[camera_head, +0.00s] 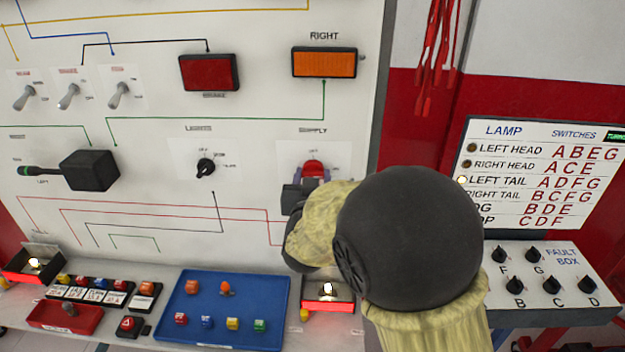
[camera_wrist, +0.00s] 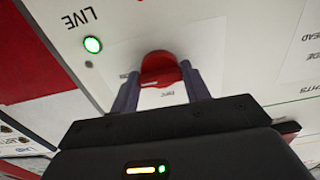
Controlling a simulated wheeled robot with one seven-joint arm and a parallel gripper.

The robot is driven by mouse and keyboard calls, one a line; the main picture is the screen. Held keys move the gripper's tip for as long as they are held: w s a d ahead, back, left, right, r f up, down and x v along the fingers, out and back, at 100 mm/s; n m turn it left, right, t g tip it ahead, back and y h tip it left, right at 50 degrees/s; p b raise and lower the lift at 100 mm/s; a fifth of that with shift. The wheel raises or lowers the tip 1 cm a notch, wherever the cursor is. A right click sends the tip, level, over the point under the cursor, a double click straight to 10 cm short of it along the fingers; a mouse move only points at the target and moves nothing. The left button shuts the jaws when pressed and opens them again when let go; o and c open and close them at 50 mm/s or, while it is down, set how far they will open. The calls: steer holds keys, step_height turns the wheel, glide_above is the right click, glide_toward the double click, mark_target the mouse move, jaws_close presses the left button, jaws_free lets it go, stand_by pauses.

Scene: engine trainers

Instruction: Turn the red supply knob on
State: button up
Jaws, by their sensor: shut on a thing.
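The red supply knob (camera_head: 313,169) is on the white panel under the word SUPPLY, partly hidden by my gripper in the head view. In the wrist view the red knob (camera_wrist: 160,68) sits between my two fingers. My gripper (camera_head: 312,178) is shut on the knob, with a finger on either side; the wrist view shows it too (camera_wrist: 160,90). A green lamp (camera_wrist: 93,44) by the word LIVE is lit in the wrist view. The label by the knob is too blurred to read fully.
A black lights knob (camera_head: 206,167) is left of the supply knob. An orange RIGHT lamp (camera_head: 324,62) is above it. A blue tray (camera_head: 255,283) with small coloured parts and a red-edged lamp box (camera_head: 340,306) stand below. A fault box (camera_head: 570,262) with several knobs is at right.

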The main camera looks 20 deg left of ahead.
steer(key=o, duration=1)
steer(key=b+v, duration=0.2)
steer(key=v, duration=1.5)
steer(key=shift+s+f, duration=0.1)
steer(key=shift+s, duration=0.15)
